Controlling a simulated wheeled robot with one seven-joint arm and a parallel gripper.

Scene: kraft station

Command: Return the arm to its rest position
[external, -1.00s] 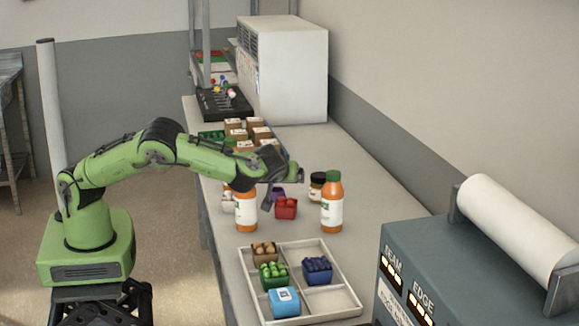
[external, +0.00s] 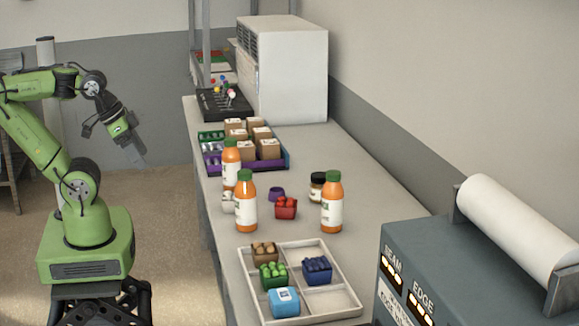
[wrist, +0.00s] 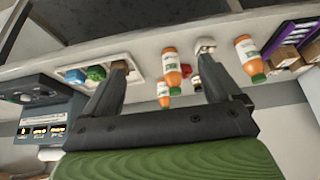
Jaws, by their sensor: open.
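My gripper (external: 136,150) is open and empty, off the left side of the bench, with its fingers pointing down and to the right over the floor. My green arm is folded up and back above its base. In the wrist view my gripper (wrist: 165,75) shows its two dark fingers spread apart with nothing held between them. The bench with bottles and cartons lies beyond the fingers in that view.
The bench (external: 345,185) holds orange bottles (external: 246,205), a red basket (external: 286,208), a divided white tray (external: 330,300) and a purple-edged crate (external: 245,167) of boxes. A white machine (external: 290,70) stands behind. The floor (external: 170,230) between base and bench is clear.

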